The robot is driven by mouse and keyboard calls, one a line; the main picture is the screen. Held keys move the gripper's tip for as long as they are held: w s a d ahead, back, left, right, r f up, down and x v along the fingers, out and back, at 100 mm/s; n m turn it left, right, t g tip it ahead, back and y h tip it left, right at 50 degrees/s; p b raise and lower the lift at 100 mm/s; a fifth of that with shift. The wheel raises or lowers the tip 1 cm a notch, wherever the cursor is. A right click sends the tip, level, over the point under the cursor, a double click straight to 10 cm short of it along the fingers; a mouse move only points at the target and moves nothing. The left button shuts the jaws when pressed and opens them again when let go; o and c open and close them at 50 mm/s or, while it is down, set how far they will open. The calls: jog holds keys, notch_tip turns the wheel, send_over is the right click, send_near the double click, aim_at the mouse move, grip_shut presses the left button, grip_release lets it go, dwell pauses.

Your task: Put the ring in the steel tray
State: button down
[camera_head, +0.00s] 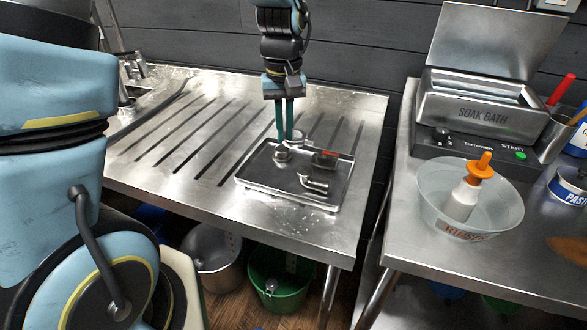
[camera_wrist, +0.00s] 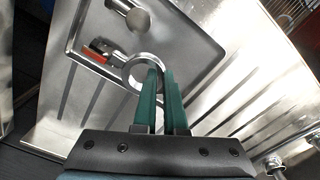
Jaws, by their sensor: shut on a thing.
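The steel ring (camera_wrist: 127,73) is pinched between the green fingertips of my gripper (camera_wrist: 161,74). In the head view, my gripper (camera_head: 285,138) points down, with the ring (camera_head: 298,136) at its tips. The fingers hide part of the ring. The steel tray (camera_head: 248,180) lies on the draining board, and the ring appears over its far edge. I cannot tell the exact gap below the ring. The tray holds a small round metal part (camera_head: 282,156), a red-marked metal piece (camera_head: 325,159) and a bent metal fitting (camera_head: 314,183).
The grooved steel draining board (camera_head: 165,140) is clear left of the tray. Across a gap on the right, another bench holds a soak bath (camera_head: 480,108) and a clear bowl (camera_head: 430,205) with an orange-topped bottle (camera_head: 466,195). A green bucket (camera_head: 282,300) stands below.

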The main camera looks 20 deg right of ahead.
aim_at(286, 172)
notch_tip(286, 172, down, 8)
jog(key=shift+f+p, duration=0.15)
jog(key=shift+p, duration=0.5)
jog(key=shift+f, duration=0.15)
jog(key=c, duration=1)
grip_release()
notch_tip(286, 172, up, 12)
jog(key=shift+r+b, duration=0.2)
jog(key=shift+b, duration=0.5)
jog(key=shift+n+t, duration=0.8)
jog(key=a, duration=0.9)
jog(key=a+f, duration=0.1)
jog(key=a, duration=0.8)
jog(key=a+f, duration=0.1)
jog(key=a, duration=0.8)
jog(key=shift+w+f, duration=0.15)
jog(key=shift+f, duration=0.05)
